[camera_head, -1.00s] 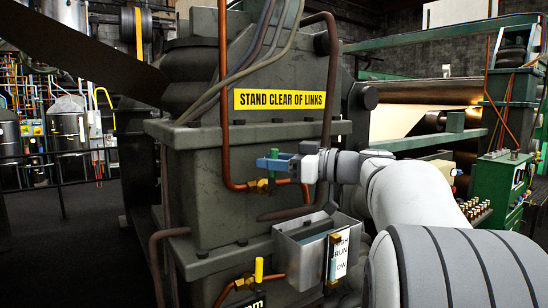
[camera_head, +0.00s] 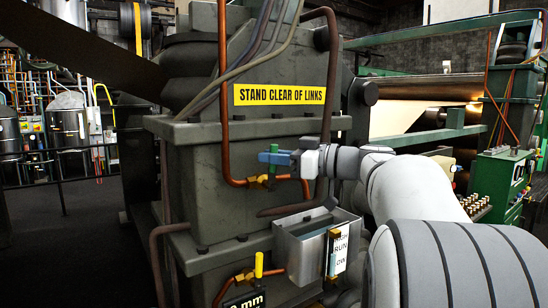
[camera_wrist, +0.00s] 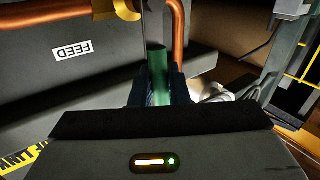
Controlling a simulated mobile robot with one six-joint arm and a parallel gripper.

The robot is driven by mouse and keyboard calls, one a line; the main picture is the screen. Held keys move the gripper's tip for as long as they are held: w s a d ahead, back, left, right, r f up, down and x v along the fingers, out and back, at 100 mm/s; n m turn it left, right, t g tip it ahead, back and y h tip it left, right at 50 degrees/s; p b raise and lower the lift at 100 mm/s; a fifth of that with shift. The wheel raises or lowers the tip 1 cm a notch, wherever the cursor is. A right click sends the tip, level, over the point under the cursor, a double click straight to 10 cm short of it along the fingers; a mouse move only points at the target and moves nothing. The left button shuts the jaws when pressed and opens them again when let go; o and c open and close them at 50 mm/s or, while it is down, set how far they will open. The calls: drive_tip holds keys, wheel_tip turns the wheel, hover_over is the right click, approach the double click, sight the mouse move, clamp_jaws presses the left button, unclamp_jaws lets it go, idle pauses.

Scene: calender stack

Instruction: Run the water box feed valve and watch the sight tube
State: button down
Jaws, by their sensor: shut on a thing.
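My gripper (camera_head: 270,158) is shut on the green handle (camera_wrist: 159,75) of the feed valve, whose brass body (camera_head: 262,181) sits on a copper pipe. The wrist view shows the handle upright between the dark fingers (camera_wrist: 158,92), near an upside-down FEED label (camera_wrist: 73,50). The open grey metal water box (camera_head: 298,256) is below my gripper in the head view. The sight tube (camera_head: 331,255) stands on its front beside a white plate (camera_head: 341,249) on which RUN is readable. The level in the tube is too small to tell.
A yellow-handled valve (camera_head: 259,265) sits low at the left of the box, above a black sign (camera_head: 244,302) ending in "mm". Copper pipes and hoses run down the dark housing (camera_head: 205,170). A green control cabinet (camera_head: 497,185) stands at the right.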

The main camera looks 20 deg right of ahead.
drive_tip(key=shift+f+b, duration=0.1)
drive_tip(key=shift+b, duration=0.2)
drive_tip(key=shift+s+a+f+n+b, duration=0.1)
drive_tip(key=shift+a+f+n+b, duration=0.25)
drive_tip(key=shift+b, duration=0.9)
drive_tip(key=a+n+h+b, duration=0.1)
drive_tip(key=b, duration=0.3)
drive_tip(key=a+n+g+h+b, duration=0.1)
drive_tip(key=n+b, duration=0.1)
drive_tip(key=b, duration=0.1)
drive_tip(key=shift+s+r+b, duration=0.1)
drive_tip(key=shift+s+b, duration=0.15)
drive_tip(key=shift+b, duration=0.15)
drive_tip(key=c, duration=1.5)
unclamp_jaws()
drive_tip(key=shift+o, duration=0.2)
